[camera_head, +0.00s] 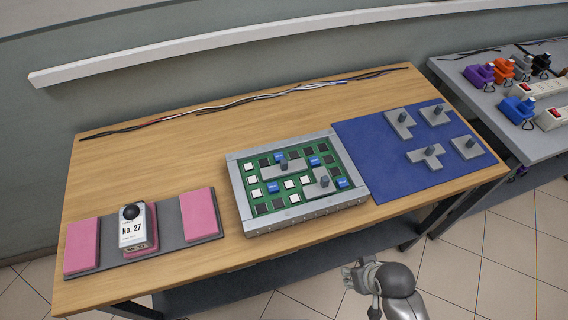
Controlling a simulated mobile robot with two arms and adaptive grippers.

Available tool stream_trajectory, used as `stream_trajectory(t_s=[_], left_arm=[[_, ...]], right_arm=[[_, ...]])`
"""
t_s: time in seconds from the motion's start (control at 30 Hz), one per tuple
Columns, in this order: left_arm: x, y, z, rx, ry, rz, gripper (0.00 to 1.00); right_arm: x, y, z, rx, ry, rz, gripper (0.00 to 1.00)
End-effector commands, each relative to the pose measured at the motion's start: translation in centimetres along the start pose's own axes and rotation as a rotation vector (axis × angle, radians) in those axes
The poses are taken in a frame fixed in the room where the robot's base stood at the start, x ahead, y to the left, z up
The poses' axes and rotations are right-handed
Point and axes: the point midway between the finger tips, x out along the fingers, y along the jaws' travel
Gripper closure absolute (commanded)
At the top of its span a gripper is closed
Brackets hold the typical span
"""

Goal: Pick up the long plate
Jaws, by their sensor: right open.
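A long grey plate (270,172) with a dark upright knob lies on the green circuit board, in the upper part of the grey-framed tray (247,205). A second, shorter grey plate (318,188) with a knob lies on the board below and to the right of it. Several other grey knobbed plates, including an L-like one (400,127) and a T-like one (424,158), lie on the blue mat (370,160). My right gripper (358,276) is open and empty in front of the table edge, below the tray in the picture and apart from every plate. My left gripper is out of view.
A white block marked No. 27 (132,232) with a black ball knob stands on a grey strip with pink pads (82,246) at left. Cables (240,103) run along the table's back. A grey side table (490,105) with coloured plugs stands at right. Bare wood (180,160) lies left of the tray.

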Motion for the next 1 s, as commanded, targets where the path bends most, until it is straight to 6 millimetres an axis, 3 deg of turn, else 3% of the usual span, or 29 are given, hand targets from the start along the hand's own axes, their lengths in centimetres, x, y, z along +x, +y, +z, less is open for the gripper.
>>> stream_trajectory(t_s=[0.03,0.17,0.23,0.4,0.6,0.8,1.0], left_arm=[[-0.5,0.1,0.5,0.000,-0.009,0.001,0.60],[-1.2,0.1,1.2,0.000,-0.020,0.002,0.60],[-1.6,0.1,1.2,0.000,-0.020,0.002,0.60],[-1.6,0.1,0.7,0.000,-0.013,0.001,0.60],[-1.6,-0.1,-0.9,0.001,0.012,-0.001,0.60],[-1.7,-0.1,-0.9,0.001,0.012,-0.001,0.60],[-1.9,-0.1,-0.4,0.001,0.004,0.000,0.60]], right_arm=[[-2.1,-0.1,-1.1,-0.004,0.022,-0.003,0.58],[-6.6,-1.0,-4.6,-0.033,0.113,-0.029,0.58],[-9.3,-2.8,-9.1,-0.085,0.257,-0.078,0.58],[-11.0,-6.0,-15.9,-0.167,0.501,-0.152,0.58],[-13.1,-8.6,-21.4,-0.217,0.714,-0.202,0.58],[-13.8,-9.7,-23.8,-0.231,0.801,-0.218,0.58],[-12.1,-10.5,-25.6,-0.231,0.804,-0.219,0.58]])
